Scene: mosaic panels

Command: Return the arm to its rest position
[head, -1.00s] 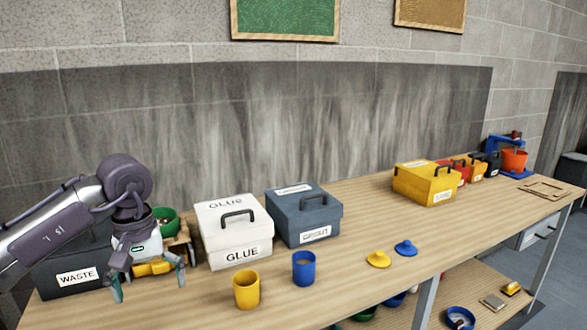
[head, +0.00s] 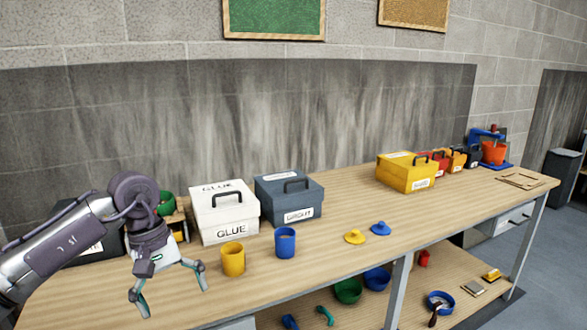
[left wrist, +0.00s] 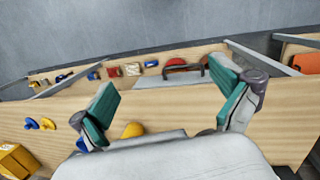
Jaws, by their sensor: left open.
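My left gripper (head: 172,292) is at the left of the head view, in front of the dark waste box and over the bench's front left part. Its two fingers are spread and nothing is between them. The left wrist view also shows both teal fingertips (left wrist: 168,105) wide apart, with the wooden bench top beyond them. My left arm comes in from the left edge and hides most of the dark box (head: 85,243). My right gripper is not in view.
Yellow (head: 354,237) and blue lids (head: 380,228) lie mid-bench. A lower shelf (head: 410,285) holds bowls.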

